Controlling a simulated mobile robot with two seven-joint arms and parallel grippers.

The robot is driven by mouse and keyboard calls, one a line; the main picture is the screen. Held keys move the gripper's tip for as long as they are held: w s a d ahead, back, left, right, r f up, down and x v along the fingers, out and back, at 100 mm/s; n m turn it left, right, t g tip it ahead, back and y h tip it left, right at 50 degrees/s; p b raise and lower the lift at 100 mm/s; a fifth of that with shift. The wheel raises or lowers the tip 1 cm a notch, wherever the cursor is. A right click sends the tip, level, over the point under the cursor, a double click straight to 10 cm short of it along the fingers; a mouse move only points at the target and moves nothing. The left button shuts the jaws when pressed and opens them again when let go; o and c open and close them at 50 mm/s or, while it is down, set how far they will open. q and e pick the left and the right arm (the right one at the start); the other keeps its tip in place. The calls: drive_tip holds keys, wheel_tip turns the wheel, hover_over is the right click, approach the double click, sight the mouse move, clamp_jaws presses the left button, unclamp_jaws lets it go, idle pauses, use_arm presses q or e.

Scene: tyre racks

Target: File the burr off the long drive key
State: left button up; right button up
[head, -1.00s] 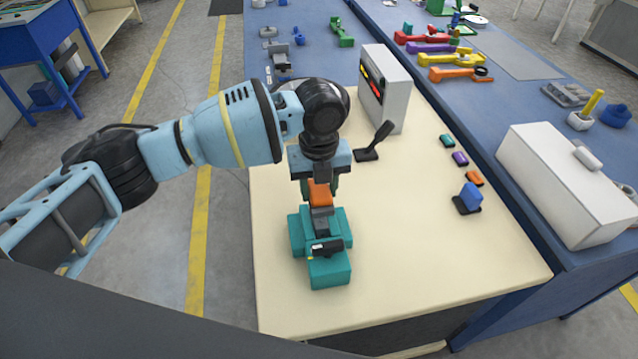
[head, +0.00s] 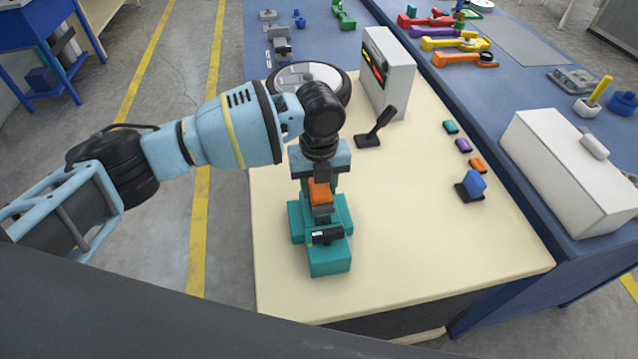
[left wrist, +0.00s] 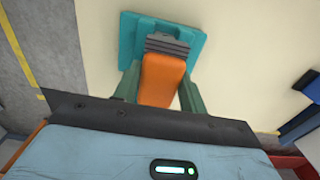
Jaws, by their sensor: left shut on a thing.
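My left gripper (head: 320,181) points down over the cream table and is shut on an orange piece (head: 320,193), perhaps a tool handle. The orange piece also shows between the green fingers in the left wrist view (left wrist: 161,78), with a ridged grey part (left wrist: 166,47) at its end. Below it stands a teal fixture (head: 329,264) with a black piece (head: 327,236) across its front. Whether the orange piece touches the fixture, I cannot tell. I cannot make out the long drive key or its burr for certain. My right gripper is not in view.
A grey box with a coloured panel (head: 397,77), a black lever (head: 379,125) and a round white-topped disc (head: 305,78) stand behind. A blue switch (head: 473,184) and small coloured blocks lie right. The table's front right is clear. A white case (head: 560,165) sits on the blue bench.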

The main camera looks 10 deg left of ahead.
use_arm(q)
drive_tip(key=shift+f, duration=0.6)
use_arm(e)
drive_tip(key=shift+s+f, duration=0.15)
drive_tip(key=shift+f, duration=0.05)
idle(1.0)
use_arm(q)
drive_tip(key=shift+f, duration=0.3)
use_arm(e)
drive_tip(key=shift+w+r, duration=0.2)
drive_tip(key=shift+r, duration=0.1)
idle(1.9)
use_arm(q)
drive_tip(key=shift+s, duration=0.1)
drive_tip(key=shift+s+d+p, duration=0.25)
drive_tip(key=shift+s+p, duration=0.15)
drive_tip(key=shift+s, duration=0.15)
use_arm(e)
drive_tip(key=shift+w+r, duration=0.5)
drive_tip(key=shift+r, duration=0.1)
use_arm(q)
drive_tip(key=shift+w, duration=0.1)
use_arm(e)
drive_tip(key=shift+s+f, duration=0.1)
